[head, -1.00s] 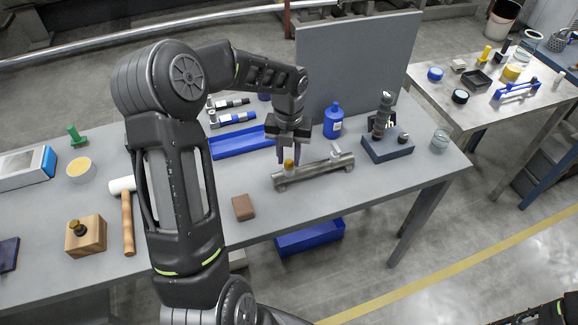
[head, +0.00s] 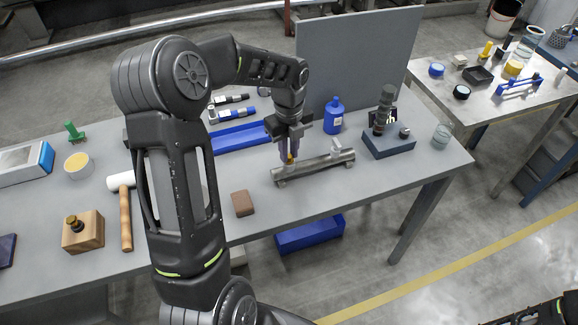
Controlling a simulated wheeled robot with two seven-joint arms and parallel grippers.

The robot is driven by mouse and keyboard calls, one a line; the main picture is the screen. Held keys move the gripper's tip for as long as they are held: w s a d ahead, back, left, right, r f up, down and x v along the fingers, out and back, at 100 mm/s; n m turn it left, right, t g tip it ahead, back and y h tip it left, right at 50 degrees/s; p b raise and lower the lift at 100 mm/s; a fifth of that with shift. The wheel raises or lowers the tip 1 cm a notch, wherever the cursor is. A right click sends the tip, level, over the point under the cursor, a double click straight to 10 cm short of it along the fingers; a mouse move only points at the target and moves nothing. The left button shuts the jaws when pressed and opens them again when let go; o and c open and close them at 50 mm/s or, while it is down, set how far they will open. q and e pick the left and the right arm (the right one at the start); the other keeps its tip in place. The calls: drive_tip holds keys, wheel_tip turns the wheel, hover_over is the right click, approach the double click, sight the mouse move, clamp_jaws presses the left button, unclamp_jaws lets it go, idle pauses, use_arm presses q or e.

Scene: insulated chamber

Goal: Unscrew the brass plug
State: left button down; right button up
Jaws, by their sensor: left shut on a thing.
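The brass plug (head: 290,158) stands upright in the left end of a grey metal pipe fitting (head: 318,168) on the bench; only a small yellow part of it shows. My left gripper (head: 288,157) points down over that end, with its fingers shut around the plug and hiding most of it. The fitting lies flat, with a short grey stub near its right end. My right gripper is out of the picture; only a bit of dark arm shows at the lower right corner.
A brown block (head: 242,203) lies in front of the fitting. A blue tray (head: 240,138) and blue bottle (head: 333,117) stand behind it. A dark blue stand (head: 389,144) is to its right. A mallet (head: 125,215) and wooden block (head: 83,233) lie left.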

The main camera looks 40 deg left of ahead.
sight(290, 156)
use_arm(q)
drive_tip(key=n+b, duration=0.1)
drive_tip(key=n, duration=0.6)
drive_tip(key=shift+f, duration=0.1)
drive_tip(key=shift+n, duration=0.9)
drive_tip(key=shift+w+r+p, duration=0.1)
drive_tip(key=shift+r+p, duration=0.3)
drive_tip(key=shift+r, duration=0.15)
drive_tip(key=shift+r+p, duration=0.35)
drive_tip(key=shift+r, duration=0.15)
drive_tip(key=shift+r+p, duration=0.8)
drive_tip(key=shift+r, duration=0.3)
drive_tip(key=shift+d, duration=0.1)
